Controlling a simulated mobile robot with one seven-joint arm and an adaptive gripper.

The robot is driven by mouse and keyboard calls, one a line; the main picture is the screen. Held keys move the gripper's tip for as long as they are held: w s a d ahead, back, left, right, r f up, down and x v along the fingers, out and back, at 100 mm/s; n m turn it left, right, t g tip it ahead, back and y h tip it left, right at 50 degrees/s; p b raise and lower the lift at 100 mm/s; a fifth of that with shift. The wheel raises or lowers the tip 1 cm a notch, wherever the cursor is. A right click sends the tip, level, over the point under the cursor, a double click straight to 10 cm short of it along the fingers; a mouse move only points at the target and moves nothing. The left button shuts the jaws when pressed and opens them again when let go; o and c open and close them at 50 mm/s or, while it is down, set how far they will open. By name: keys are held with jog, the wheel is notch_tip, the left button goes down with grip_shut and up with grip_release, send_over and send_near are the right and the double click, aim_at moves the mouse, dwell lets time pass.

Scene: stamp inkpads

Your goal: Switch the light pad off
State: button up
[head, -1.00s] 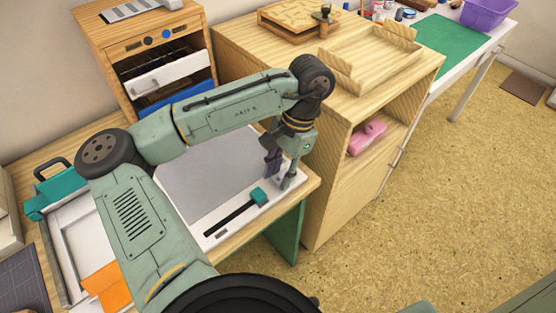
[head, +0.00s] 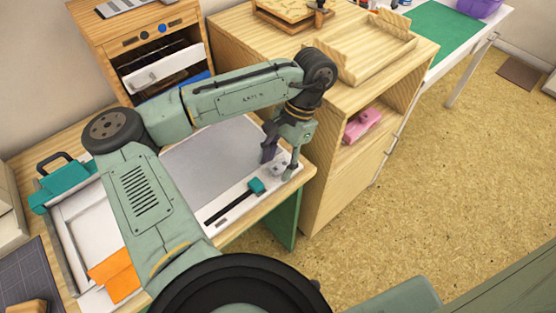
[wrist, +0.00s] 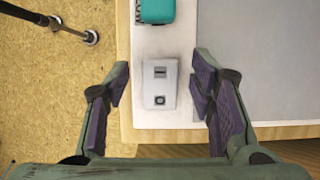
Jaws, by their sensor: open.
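The light pad (head: 215,150) is a white-edged board with a grey surface, lying on the wooden bench. At its near right corner is a small pale switch block; the wrist view shows the switch block (wrist: 160,84) with a short bar mark and a small round mark. A teal slider block (head: 257,185) sits on a black track beside it. My gripper (head: 280,160) is over that corner, pointing down. In the wrist view my gripper (wrist: 161,75) is open, with one finger on each side of the switch block and nothing held. Finger contact with the pad cannot be told.
A wooden cabinet (head: 330,185) stands just right of the bench, with a pink object (head: 362,124) on its shelf. A teal-handled press (head: 68,180) and orange sheet (head: 115,273) lie at the left. Open floor (head: 440,200) is at the right.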

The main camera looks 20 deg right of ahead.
jog(key=v, duration=1.2)
jog(key=shift+s, duration=0.1)
